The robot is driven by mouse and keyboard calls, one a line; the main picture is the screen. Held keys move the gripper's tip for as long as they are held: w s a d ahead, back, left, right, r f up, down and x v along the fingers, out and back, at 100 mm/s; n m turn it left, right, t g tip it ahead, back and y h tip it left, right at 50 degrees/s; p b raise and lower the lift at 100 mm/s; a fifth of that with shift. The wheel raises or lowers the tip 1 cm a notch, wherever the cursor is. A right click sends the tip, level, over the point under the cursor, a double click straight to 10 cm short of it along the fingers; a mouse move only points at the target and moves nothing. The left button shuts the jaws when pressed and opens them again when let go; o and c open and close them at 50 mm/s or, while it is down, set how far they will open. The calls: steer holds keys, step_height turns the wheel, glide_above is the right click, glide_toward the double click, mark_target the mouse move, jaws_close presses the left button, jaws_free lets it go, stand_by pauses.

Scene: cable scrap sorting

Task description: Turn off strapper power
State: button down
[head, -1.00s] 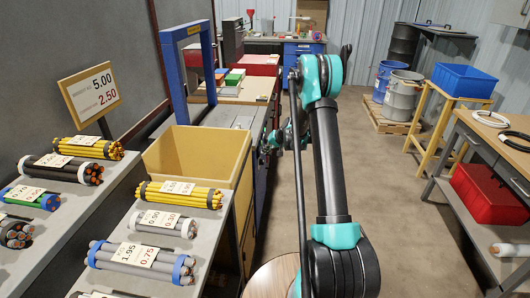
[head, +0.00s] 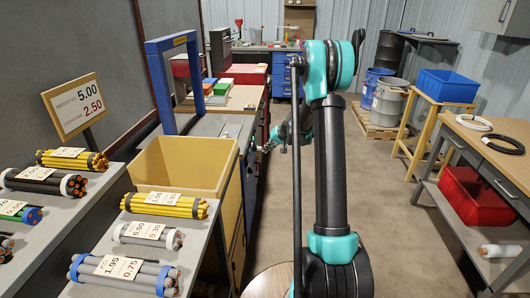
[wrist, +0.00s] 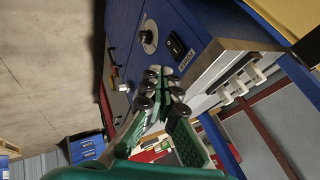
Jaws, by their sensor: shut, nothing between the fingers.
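The strapper is a blue arch (head: 180,85) with a yellow label on its top bar, standing over a grey table beyond the yellow bin in the head view. In the wrist view, the blue machine panel (wrist: 190,25) carries a round silver dial (wrist: 148,38) and a black rocker switch (wrist: 175,46) with a label beside it. My gripper (wrist: 160,90) is shut and empty, its fingertips just below the dial and switch in the picture, apparently apart from the panel. In the head view my gripper (head: 267,147) is small, near the cabinet side, and partly hidden by my arm.
A yellow bin (head: 185,165) stands in front of the strapper. Cable bundles (head: 163,204) with price tags lie on grey shelves at left. A workbench (head: 470,145) with a red bin (head: 475,197) stands at right. The concrete floor (head: 385,200) between is open.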

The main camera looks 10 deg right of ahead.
mark_target(247, 161)
steer(key=shift+s+d+f+h, duration=0.15)
steer(key=shift+d+f+h, duration=0.15)
steer(key=shift+f+h, duration=0.3)
steer(key=w+a+f, duration=0.5)
steer(key=a+f, duration=0.2)
steer(key=f, duration=0.2)
steer(key=shift+w, duration=0.3)
steer(key=shift+a, duration=0.1)
stand_by(0.4)
